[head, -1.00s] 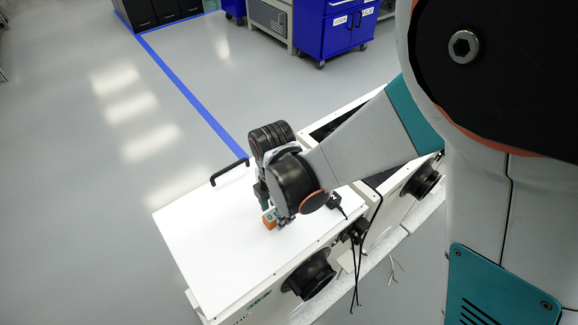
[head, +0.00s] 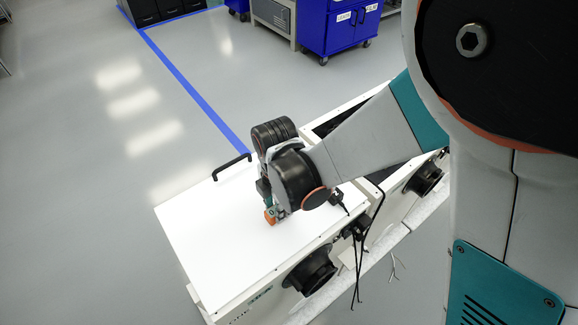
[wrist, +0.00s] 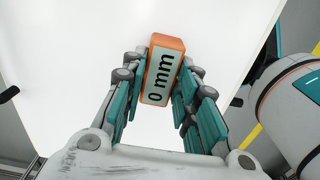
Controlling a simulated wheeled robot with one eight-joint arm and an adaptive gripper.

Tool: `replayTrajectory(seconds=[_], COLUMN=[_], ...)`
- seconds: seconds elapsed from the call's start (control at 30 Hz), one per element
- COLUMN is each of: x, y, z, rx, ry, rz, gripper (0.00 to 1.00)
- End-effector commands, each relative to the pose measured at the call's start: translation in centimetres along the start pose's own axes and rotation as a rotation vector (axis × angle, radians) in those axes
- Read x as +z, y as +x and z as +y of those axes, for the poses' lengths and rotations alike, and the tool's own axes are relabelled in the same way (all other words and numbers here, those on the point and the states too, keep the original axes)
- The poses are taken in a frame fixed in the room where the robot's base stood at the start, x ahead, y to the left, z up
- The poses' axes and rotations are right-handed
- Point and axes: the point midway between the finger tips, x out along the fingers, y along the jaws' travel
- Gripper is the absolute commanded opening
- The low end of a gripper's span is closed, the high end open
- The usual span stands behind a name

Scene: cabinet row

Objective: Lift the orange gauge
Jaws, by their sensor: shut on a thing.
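The orange gauge (wrist: 165,42) is a small orange block with a pale face reading "0 mm". In the wrist view it sits between the two teal-padded fingers of my gripper (wrist: 160,88), which touch its sides. In the head view the gauge (head: 270,216) shows as a small orange patch below my gripper (head: 267,203), over the white cabinet top (head: 215,240). My wrist hides part of it there. I cannot tell whether the gauge touches the top or hangs just above it.
A black handle (head: 231,167) stands at the cabinet's far edge. A dark round port (head: 312,272) and hanging black cables (head: 357,265) are on its near side. Blue cabinets (head: 340,25) stand far back. The white top left of the gauge is clear.

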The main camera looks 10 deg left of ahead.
Motion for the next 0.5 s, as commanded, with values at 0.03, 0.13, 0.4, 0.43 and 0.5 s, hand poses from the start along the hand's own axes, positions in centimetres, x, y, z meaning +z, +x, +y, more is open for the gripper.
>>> replayTrajectory(seconds=[0.03, 0.13, 0.4, 0.43, 0.5], x=[0.0, 0.0, 0.0, 0.0, 0.0], y=[-0.3, -1.5, -6.5, -7.0, -7.9], z=[0.0, 0.0, 0.0, 0.0, 0.0], rx=[0.0, 0.0, 0.0, 0.0, 0.0], ry=[0.0, 0.0, 0.0, 0.0, 0.0], rz=[0.0, 0.0, 0.0, 0.0, 0.0], gripper=[0.0, 0.0, 0.0, 0.0, 0.0])
